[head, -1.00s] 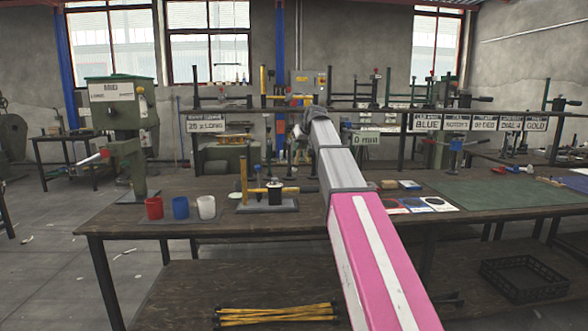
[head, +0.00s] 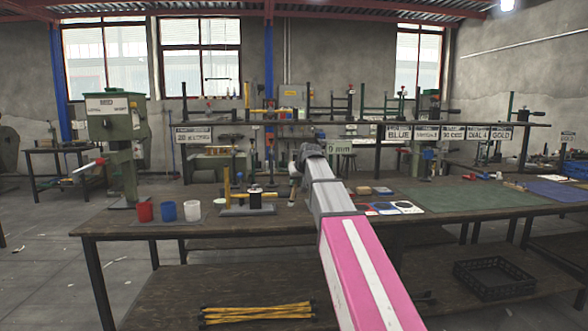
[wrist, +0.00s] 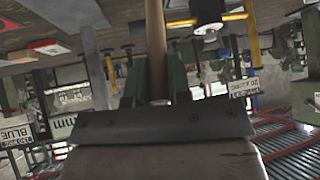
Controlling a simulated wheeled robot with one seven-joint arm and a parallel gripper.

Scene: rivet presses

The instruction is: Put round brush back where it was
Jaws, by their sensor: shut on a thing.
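My gripper (wrist: 152,85) shows in the wrist view, its two dark green fingers closed on either side of a wooden handle, which I take to be the round brush (wrist: 155,35). The handle runs away from the palm between the fingers. The brush's head is not clear in either view. In the head view, the end of my arm is above the middle of the workbench (head: 230,223), and the fingers and brush are mostly hidden behind the wrist.
Red (head: 143,212), blue (head: 167,211) and white (head: 192,210) cups stand at the bench's left. A yellow-posted fixture (head: 248,208) stands close to the arm. Cards (head: 405,207) and a green mat (head: 470,198) lie right. A labelled rack (head: 400,133) rises behind. A black crate (head: 495,277) sits below.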

